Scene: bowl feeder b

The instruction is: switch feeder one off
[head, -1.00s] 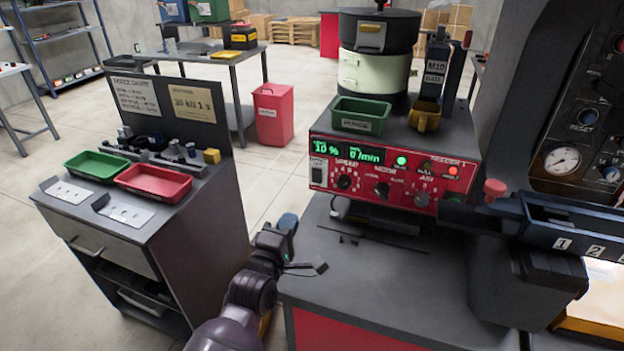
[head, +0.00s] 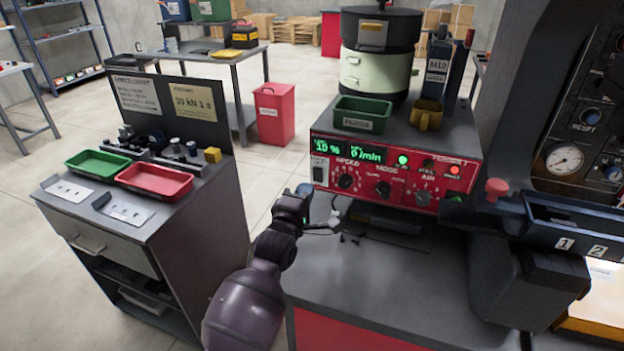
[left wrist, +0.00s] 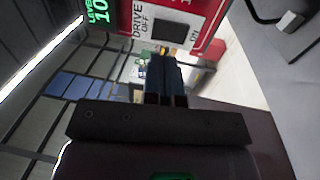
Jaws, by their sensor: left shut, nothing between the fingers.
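Feeder one's red control panel (head: 395,178) is at the centre right of the head view. Its display (head: 357,153) glows green with "10 %" and a per-minute reading; one green and one red lamp are lit. The drive switch plate (head: 319,172) is at the panel's left end. In the left wrist view the dark drive switch (left wrist: 170,31) lies between the words OFF and ON. My left gripper (head: 305,190) is just left of and below that plate; its shut, empty fingers (left wrist: 163,62) point toward the switch. A gap seems to remain. My right gripper is out of view.
The bowl feeder (head: 378,60) stands behind the panel, with a green bin (head: 361,115) in front of it. A red mushroom knob (head: 497,187) and dark chute (head: 575,225) are at the right. A cart (head: 200,235) stands at the left.

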